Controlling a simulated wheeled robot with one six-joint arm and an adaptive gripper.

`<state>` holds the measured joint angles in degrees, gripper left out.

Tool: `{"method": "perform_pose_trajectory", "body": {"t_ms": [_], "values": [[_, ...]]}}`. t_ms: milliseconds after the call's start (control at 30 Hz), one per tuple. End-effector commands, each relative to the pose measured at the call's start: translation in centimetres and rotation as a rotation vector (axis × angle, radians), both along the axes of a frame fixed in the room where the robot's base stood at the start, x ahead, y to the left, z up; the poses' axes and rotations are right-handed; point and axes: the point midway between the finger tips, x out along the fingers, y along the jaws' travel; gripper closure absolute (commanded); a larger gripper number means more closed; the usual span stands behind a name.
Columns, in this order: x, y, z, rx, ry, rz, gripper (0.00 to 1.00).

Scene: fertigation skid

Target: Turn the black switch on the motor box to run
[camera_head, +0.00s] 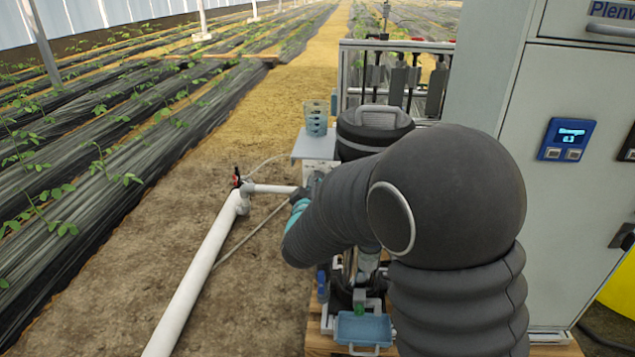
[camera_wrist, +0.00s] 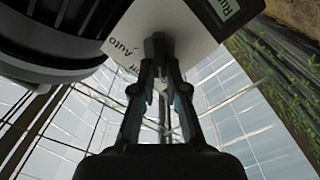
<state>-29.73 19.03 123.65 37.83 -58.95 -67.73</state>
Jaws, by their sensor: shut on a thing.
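The pale motor box (camera_head: 318,168) stands beside the black motor in the head view, partly covered by my arm. In the head view my arm hides most of the gripper and the switch.
The ribbed black motor (camera_wrist: 45,40) is close on the left in the wrist view. A blue-grey cup (camera_head: 316,118) stands on a shelf behind the box. A white pipe (camera_head: 200,265) runs along the ground at left. A tall grey cabinet (camera_head: 570,90) stands at right.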

Motion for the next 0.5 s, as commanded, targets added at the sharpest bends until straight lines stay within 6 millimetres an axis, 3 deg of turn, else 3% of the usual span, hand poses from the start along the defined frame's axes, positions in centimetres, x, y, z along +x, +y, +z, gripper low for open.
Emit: {"method": "perform_pose_trajectory", "body": {"t_ms": [133,167,233,500], "values": [[0.0,0.05,-0.01,-0.001,0.0,0.001,1.0],[0.0,0.04,0.0,-0.001,0.0,0.001,0.8],[0.0,0.04,-0.01,-0.001,0.0,0.001,0.63],[0.0,-0.02,-0.01,0.0,0.0,0.0,0.62]]}}
